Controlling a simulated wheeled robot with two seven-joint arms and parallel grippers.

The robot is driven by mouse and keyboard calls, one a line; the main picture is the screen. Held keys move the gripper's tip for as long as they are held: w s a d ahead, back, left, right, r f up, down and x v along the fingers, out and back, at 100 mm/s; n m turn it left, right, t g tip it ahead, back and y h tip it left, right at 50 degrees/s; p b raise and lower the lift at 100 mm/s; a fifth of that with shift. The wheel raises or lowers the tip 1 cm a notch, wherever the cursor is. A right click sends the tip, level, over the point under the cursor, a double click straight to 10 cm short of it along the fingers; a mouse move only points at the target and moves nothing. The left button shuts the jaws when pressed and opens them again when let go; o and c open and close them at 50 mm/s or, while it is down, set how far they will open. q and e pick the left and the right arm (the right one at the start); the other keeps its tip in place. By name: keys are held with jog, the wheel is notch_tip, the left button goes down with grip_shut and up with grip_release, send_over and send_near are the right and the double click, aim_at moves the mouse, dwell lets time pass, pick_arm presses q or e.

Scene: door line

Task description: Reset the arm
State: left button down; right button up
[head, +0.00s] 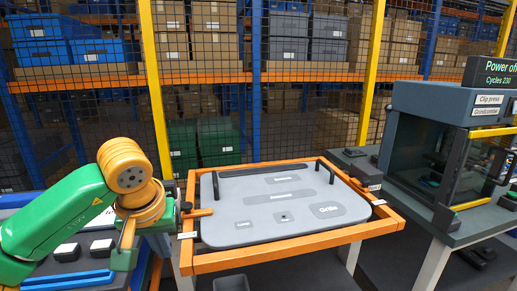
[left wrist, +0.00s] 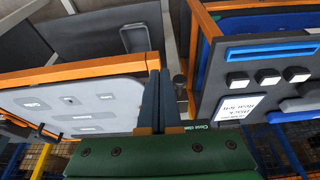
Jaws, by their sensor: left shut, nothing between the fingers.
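My left arm comes in from the left in the head view, green with orange joints. Its gripper (head: 124,259) hangs from the orange wrist, left of the orange-framed table; the fingertips are hard to make out there. In the left wrist view, the dark blue fingers of my left gripper (left wrist: 151,104) lie side by side, shut and empty, above the green palm. They show against the gap between the orange frame and a dark panel. My right gripper is in neither view.
An orange frame (head: 290,247) holds a grey panel (head: 290,205) marked Grille, close right of my arm. A dark panel (left wrist: 257,75) with white buttons is at the left. A clip press (head: 440,145) stands at the right. Mesh fencing and shelves are behind.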

pick_arm(q)
jog(key=d+f+n+g+h, duration=0.1)
jog(key=d+f+n+h, duration=0.4)
jog(key=d+n+h, duration=0.4)
jog(key=d+f+n+g+h, duration=0.1)
jog(key=d+f+n+h, duration=0.3)
jog(key=d+n+h, duration=0.55)
jog(key=w+a+f+n+t+y, duration=0.2)
jog(key=a+f+n+t+y, duration=0.35)
jog(key=f+n, duration=0.65)
jog(key=w+a+f+n+t+y, duration=0.2)
jog(key=a+f+n+t+y, duration=0.3)
jog(key=f+n, duration=0.75)
jog(key=s+a+f+n+g+y, duration=0.2)
jog(key=s+a+f+n+y, duration=0.25)
jog(key=s+f+n, duration=0.7)
jog(key=s+a+f+n+g+y, duration=0.1)
jog(key=s+f+n+g, duration=0.2)
jog(key=s, duration=0.7)
jog(key=s+a+f+n+g, duration=0.2)
jog(key=s+f+n+g, duration=0.1)
jog(key=s, duration=0.7)
jog(key=s+a+f+n+g+y, duration=0.1)
jog(key=s+f+n, duration=0.4)
jog(key=s, duration=0.5)
jog(key=shift+a+f+n+g+y, duration=0.2)
jog(key=shift+a+n+g+y, duration=0.2)
jog(key=shift+n+g, duration=0.6)
